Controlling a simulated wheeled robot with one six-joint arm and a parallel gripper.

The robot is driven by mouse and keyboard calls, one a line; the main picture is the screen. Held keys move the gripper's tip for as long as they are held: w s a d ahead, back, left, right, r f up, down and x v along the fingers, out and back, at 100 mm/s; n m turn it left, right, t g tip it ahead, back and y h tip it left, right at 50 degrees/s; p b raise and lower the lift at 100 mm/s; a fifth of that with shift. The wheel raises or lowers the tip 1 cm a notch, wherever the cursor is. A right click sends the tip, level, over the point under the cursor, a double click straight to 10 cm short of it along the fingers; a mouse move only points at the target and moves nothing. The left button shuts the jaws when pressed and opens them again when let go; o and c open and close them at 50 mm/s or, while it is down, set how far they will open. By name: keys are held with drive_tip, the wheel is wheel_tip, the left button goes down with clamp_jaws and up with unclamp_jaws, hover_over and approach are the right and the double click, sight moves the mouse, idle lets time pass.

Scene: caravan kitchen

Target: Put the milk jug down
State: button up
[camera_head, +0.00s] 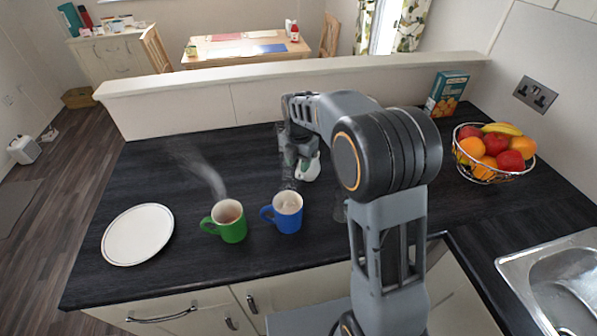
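A small white jug (308,169), which I take to be the milk jug, is at the middle of the dark worktop (190,170), behind the mugs. My gripper (299,154) points down at it, and its fingers overlap the jug's upper part and hide some of it. I cannot tell whether the fingers are closed on the jug, or whether its base touches the worktop. A blue mug (288,215) and a green mug (231,224) stand upright in front of it, each with drink inside.
A white plate (138,234) lies at the left. A wire fruit bowl (488,176) and a teal box (447,94) stand at the right, near the sink (520,262). A raised ledge (200,85) runs along the back. The worktop's back left is clear. Steam rises above the green mug.

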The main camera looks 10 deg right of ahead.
wheel_tip(320, 180, up, 6)
drive_tip(key=shift+r, duration=0.25)
drive_tip(key=shift+s+r, duration=0.1)
drive_tip(key=shift+r, duration=0.25)
drive_tip(key=s+d+m+t, duration=0.2)
drive_tip(key=s+m, duration=0.8)
drive_tip(key=m, duration=0.3)
drive_tip(key=s+d+f+m+t, duration=0.1)
drive_tip(key=s+d+m+t, duration=0.1)
drive_tip(key=s+m, duration=0.9)
drive_tip(key=shift+d+m, duration=0.2)
drive_tip(key=shift+m, duration=1.3)
drive_tip(key=shift+s, duration=0.15)
